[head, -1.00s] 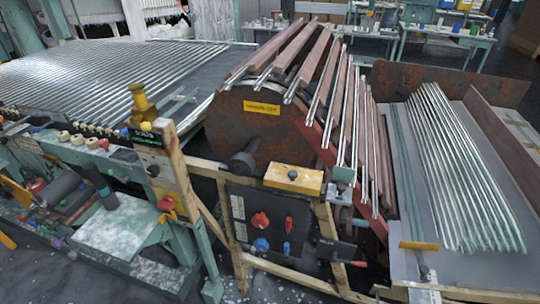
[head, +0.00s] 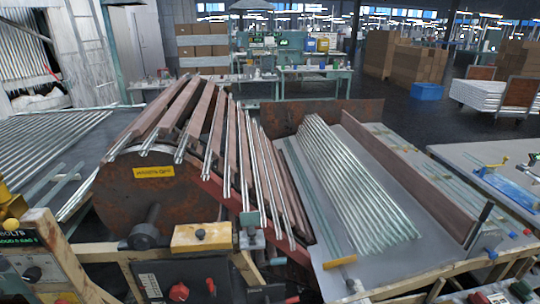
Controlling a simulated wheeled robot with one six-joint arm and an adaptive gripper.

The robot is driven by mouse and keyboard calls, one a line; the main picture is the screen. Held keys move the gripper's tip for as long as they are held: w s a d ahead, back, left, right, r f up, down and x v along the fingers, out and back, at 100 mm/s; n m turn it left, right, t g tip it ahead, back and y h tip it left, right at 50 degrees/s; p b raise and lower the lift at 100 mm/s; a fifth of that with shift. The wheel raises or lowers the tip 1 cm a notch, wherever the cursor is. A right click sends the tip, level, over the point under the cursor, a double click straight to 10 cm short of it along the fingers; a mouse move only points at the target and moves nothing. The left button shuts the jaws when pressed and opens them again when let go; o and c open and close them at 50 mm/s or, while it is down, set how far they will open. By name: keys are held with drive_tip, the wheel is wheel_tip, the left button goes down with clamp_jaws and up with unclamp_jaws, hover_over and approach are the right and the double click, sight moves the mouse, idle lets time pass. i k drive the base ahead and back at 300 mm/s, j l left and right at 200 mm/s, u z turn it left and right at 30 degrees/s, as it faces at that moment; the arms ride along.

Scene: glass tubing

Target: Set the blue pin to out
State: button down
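No blue pin can be made out for certain now. The dark control panel (head: 150,280) below the drum is cut off by the bottom edge of the head view. A red knob (head: 179,292) and a small red pin (head: 211,286) show on it. The lower part of the panel, where a blue knob and a small blue pin showed earlier, is out of frame. My gripper is not in view.
A rusty drum (head: 125,200) with a yellow label stands behind the panel, with sloping bars and glass tubes above it. A tray of tubes (head: 300,215) lies to the right. A wooden frame (head: 75,262) stands at the lower left. Dark open floor shows behind.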

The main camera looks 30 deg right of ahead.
sight(492, 255)
drive_tip(key=z, duration=1.75)
